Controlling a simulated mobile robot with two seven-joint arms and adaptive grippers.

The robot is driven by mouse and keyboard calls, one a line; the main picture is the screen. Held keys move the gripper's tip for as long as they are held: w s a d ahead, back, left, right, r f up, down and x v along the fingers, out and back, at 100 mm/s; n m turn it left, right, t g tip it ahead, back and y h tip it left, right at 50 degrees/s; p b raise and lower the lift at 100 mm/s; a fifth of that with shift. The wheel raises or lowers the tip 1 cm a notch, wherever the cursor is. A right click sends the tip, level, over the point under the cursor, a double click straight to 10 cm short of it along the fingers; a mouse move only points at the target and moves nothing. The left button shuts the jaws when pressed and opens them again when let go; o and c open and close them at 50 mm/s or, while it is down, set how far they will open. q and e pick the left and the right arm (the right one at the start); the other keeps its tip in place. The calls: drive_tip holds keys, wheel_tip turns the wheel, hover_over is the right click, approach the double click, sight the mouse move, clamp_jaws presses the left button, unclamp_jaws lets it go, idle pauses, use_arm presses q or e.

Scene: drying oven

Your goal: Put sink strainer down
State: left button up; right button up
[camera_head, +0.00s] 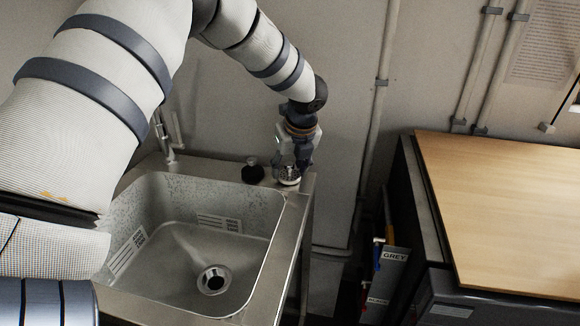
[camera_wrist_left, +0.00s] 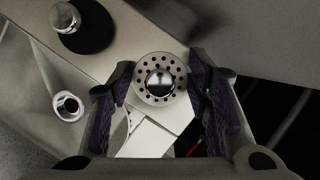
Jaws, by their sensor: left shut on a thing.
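The sink strainer (camera_wrist_left: 160,92) is a small metal disc with a ring of holes and a shiny round knob in the middle. In the left wrist view it lies between the two dark fingers of my left gripper (camera_wrist_left: 161,76), which is shut on it. In the head view my left gripper (camera_head: 293,165) points down over the counter's back right corner, beside the sink (camera_head: 160,262). The strainer shows there as a small pale disc (camera_head: 289,180) under the fingers, close to the counter top. I cannot tell whether it touches the counter. My right gripper is out of view.
A black stopper (camera_head: 253,174) stands on the back rim, left of the gripper. The tap (camera_head: 163,138) is at the back left. The sink floor has a round drain (camera_head: 214,280). A dark cabinet with a wooden top (camera_head: 500,205) stands at the right, past a gap.

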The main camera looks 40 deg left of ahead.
use_arm(q)
drive_tip(key=shift+f, duration=0.1)
drive_tip(key=o, duration=1.2)
drive_tip(key=shift+o, duration=0.2)
drive_tip(key=shift+r, duration=0.35)
drive_tip(key=p+v, duration=0.1)
drive_tip(key=v, duration=1)
drive_tip(key=shift+r, duration=0.25)
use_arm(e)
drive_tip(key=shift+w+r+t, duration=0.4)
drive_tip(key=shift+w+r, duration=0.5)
use_arm(q)
drive_tip(key=shift+d, duration=0.2)
